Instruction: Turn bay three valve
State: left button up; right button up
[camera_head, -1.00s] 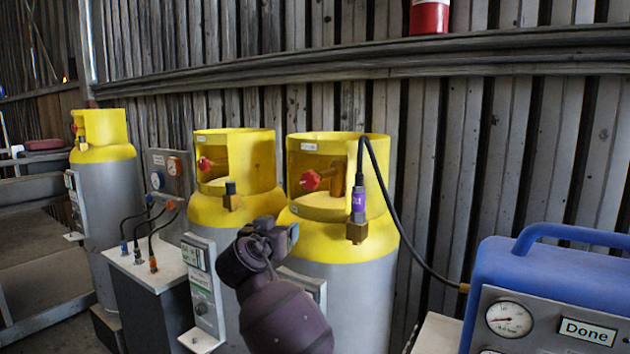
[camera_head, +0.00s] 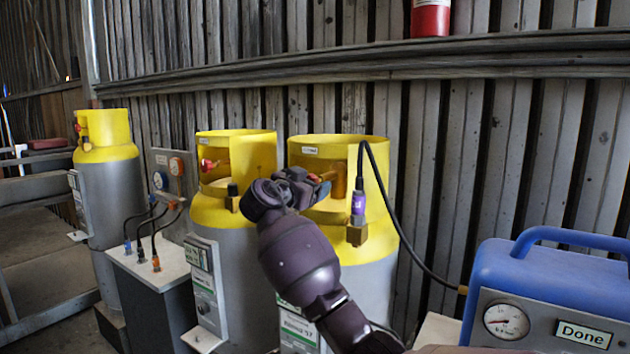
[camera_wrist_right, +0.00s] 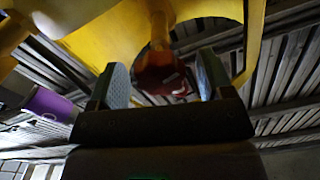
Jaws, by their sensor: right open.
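Yellow-topped gas cylinders stand along the wall, and the rightmost cylinder (camera_head: 375,240) carries a red valve knob on a brass stem (camera_head: 340,182) inside its open collar. I cannot read a bay number. My right gripper (camera_head: 314,184) is at that collar's opening and hides most of the knob in the head view. In the right wrist view, the red knob (camera_wrist_right: 165,74) lies between the two open fingers (camera_wrist_right: 163,84), with no clear contact. The middle cylinder (camera_head: 243,250) has its own red valve (camera_head: 209,165). My left gripper is not in view.
A blue machine (camera_head: 540,265) with a gauge and a "Done" display stands at right. A hose box (camera_head: 150,265) stands left of the middle cylinder.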

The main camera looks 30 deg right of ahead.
jog(key=shift+x, duration=1.05)
jog(key=shift+c, duration=0.5)
